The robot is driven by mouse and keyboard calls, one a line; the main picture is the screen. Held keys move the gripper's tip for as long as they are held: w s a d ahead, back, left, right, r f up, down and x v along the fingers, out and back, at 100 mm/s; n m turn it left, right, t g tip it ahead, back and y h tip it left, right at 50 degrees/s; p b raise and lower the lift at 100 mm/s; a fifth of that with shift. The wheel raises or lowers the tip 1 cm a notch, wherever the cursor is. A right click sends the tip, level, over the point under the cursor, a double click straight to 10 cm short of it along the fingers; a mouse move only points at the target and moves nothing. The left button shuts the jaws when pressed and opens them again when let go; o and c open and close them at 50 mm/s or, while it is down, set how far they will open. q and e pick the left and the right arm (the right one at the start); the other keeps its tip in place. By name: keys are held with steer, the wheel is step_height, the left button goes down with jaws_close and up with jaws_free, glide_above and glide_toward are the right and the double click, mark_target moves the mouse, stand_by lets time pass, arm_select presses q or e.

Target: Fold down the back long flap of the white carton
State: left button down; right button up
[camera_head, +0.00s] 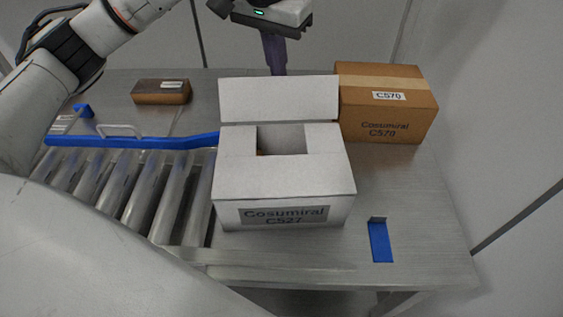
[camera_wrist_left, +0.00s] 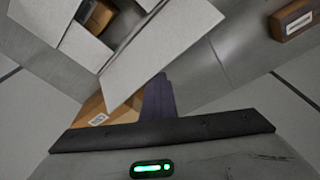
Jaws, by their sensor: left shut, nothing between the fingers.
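The white carton (camera_head: 282,178), labelled Cosumiral C527, stands on the grey table. Its front long flap and both short flaps lie folded inward, leaving a rectangular opening in the middle with something brown inside. The back long flap (camera_head: 279,98) stands up along the far edge; it also shows in the left wrist view (camera_wrist_left: 160,45). My left gripper (camera_head: 275,70) is behind the back flap, fingers pointing down, shut and empty. In the left wrist view its purple fingers (camera_wrist_left: 157,97) are close beside the flap; I cannot tell whether they touch it. My right gripper is not in view.
A closed brown carton (camera_head: 388,118) labelled C570 stands right of the white carton, close to it. A small brown box (camera_head: 161,92) lies at back left. A blue rail (camera_head: 130,142) and rollers (camera_head: 130,190) are at left. A blue piece (camera_head: 380,241) lies front right.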

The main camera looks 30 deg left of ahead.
arm_select(q)
steer(key=shift+s+d, duration=0.35)
steer(key=shift+s, duration=0.3)
steer(key=shift+s+d, duration=0.35)
steer(key=shift+s, duration=0.25)
steer(key=shift+s+d, duration=0.35)
steer(key=shift+s, duration=0.3)
steer(key=s+d+b, duration=0.1)
steer(key=s+d, duration=0.2)
steer(key=s, duration=0.3)
steer(key=shift+d+r, duration=0.2)
steer(key=shift+d, duration=0.1)
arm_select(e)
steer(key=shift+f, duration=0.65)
